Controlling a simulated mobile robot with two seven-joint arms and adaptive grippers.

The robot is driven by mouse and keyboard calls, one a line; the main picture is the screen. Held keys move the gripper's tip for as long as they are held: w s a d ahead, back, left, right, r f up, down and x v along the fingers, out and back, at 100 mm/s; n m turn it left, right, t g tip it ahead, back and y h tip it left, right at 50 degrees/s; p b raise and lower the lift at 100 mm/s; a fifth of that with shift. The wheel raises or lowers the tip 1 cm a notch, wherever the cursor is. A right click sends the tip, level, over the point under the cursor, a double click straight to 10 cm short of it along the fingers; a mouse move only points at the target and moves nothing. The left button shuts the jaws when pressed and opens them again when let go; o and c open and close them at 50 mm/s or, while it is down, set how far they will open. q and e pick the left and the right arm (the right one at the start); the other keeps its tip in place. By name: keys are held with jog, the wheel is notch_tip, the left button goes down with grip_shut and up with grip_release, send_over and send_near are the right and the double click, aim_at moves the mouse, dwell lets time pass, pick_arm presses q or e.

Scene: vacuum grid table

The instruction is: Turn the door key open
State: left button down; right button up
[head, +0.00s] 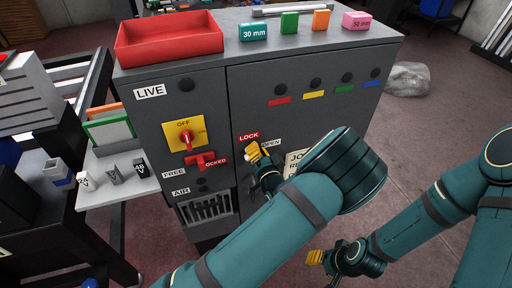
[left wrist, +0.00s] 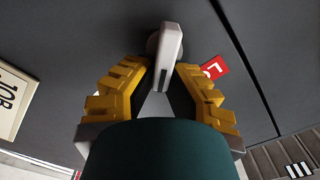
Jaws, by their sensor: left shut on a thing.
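The door key (left wrist: 167,50) is a pale grey upright handle on the dark cabinet door in the left wrist view. It stands between the yellow fingers of my left gripper (left wrist: 163,95), which is shut on it. In the head view my left gripper (head: 258,152) is at the door, just below the red LOCK label (head: 248,136) and left of the OPEN label (head: 271,142). The key is hidden there behind the fingers. My right gripper (head: 316,257) hangs low in front of the cabinet, away from the door, and its opening is too small to judge.
The grey cabinet (head: 300,120) carries a red tray (head: 170,40) and several coloured blocks on top. A yellow OFF switch (head: 184,135) and a red handle (head: 207,161) stick out left of the door. A JOB sign (head: 293,160) is partly behind my left arm.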

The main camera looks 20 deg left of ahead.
pick_arm(q)
jog(key=m, duration=0.3)
jog(key=shift+f+m+p, duration=0.3)
jog(key=shift+p, duration=0.05)
jog(key=shift+w+f+m, duration=0.1)
jog(key=shift+f+m, duration=0.05)
jog(key=shift+m, duration=0.7)
jog(key=shift+f+m, duration=0.15)
jog(key=shift+m, duration=0.7)
jog(key=shift+a, duration=0.1)
jog(key=c, duration=1.1)
grip_release()
jog(key=shift+c, duration=0.2)
jog(key=shift+o, duration=0.8)
jog(key=shift+a, duration=0.15)
jog(key=shift+d, duration=0.2)
